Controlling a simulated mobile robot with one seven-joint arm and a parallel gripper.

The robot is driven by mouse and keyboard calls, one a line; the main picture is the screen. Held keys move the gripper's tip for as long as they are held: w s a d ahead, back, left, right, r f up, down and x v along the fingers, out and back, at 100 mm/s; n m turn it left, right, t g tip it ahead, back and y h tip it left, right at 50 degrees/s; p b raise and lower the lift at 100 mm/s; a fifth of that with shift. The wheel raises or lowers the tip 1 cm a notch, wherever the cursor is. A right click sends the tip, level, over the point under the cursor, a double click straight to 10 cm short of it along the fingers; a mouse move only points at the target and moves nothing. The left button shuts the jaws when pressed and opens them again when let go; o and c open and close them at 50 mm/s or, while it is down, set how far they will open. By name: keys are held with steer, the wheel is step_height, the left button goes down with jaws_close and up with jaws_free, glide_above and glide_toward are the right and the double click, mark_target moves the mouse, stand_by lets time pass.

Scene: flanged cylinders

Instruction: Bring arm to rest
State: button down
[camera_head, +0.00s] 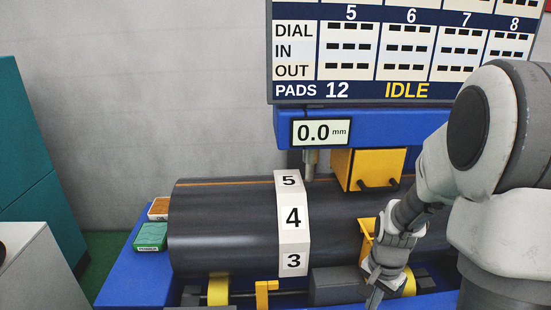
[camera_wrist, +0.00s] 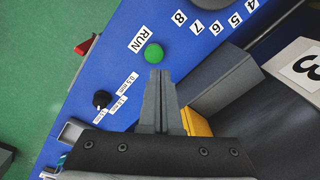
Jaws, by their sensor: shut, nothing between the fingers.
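My gripper (camera_wrist: 161,100) is in the wrist view with its two grey fingers together and nothing between them. Its tips point toward the green round button (camera_wrist: 154,53) beside the word RUN on the blue panel. I cannot tell from this view whether the tips touch the panel. In the head view my gripper (camera_head: 374,297) hangs low at the right, in front of the machine, with its tips near the bottom edge. My arm (camera_head: 490,160) fills the right side and hides part of the machine.
A dark cylinder (camera_head: 220,225) with a white numbered band (camera_head: 293,218) lies on the blue machine. A display board (camera_head: 400,90) reads IDLE, and a gauge (camera_head: 320,132) reads 0.0 mm. A black knob (camera_wrist: 102,99) is on the panel. Green and brown blocks sit at the left end.

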steer(key=s+a+r+n+t, duration=0.1)
steer(key=s+a+r+n, duration=0.2)
steer(key=r, duration=0.4)
steer(key=s+a+r+n+t, duration=0.2)
steer(key=s+a+r+n, duration=0.1)
steer(key=r, duration=0.4)
steer(key=s+a+r+n+t, duration=0.2)
steer(key=s+a+r+n, duration=0.1)
steer(key=s+r, duration=0.3)
steer(key=shift+s+a+r+n, duration=0.2)
steer(key=shift+s+r+n, duration=0.15)
steer(key=shift+r+n, duration=0.4)
steer(key=shift+d, duration=0.15)
